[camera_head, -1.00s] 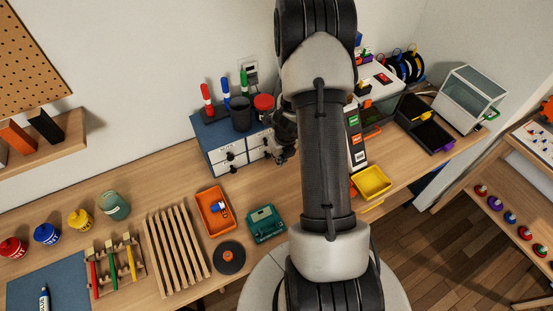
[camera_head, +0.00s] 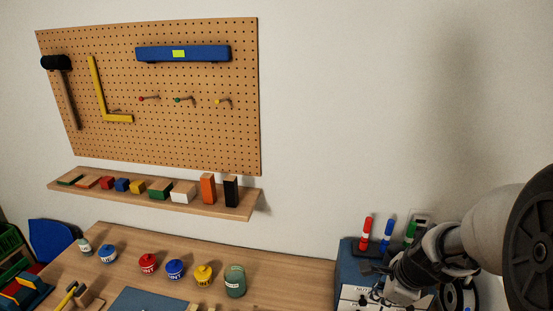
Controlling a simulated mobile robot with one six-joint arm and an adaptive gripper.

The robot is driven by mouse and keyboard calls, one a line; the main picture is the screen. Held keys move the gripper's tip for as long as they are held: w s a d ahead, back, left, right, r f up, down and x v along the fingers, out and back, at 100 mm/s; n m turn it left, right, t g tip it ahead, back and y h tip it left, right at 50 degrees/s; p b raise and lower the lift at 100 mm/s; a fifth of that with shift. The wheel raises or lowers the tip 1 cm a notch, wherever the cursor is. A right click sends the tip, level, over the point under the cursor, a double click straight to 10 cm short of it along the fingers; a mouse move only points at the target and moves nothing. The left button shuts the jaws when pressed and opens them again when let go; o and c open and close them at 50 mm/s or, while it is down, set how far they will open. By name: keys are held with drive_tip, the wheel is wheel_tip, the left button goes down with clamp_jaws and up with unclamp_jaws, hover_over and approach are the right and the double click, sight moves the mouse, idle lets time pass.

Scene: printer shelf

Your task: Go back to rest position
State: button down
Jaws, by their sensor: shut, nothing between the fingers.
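My arm enters from the right edge in the head view and reaches left. My gripper (camera_head: 374,285) is at its end, small and dark, in front of the blue drawer cabinet (camera_head: 345,262) at the lower right. It is shut and holds nothing that I can see. The cabinet's drawer fronts are partly hidden by the gripper and cut off by the lower edge.
Red, blue and green markers (camera_head: 366,233) stand on the cabinet close behind my wrist. Several lidded jars (camera_head: 148,264) stand on the wooden table (camera_head: 275,272). A shelf (camera_head: 240,210) of blocks and a pegboard (camera_head: 200,125) with tools hang above. The wall between pegboard and arm is bare.

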drive_tip(key=s+a+r+n+b, duration=0.3)
drive_tip(key=s+a+r+n, duration=0.2)
drive_tip(key=s+a+n, duration=0.45)
drive_tip(key=s+a+r+n+b, duration=0.1)
drive_tip(key=s+a+n+b, duration=0.1)
drive_tip(key=s+n, duration=0.8)
drive_tip(key=n+b, duration=0.1)
drive_tip(key=n, duration=0.3)
drive_tip(key=shift+h+b, duration=0.4)
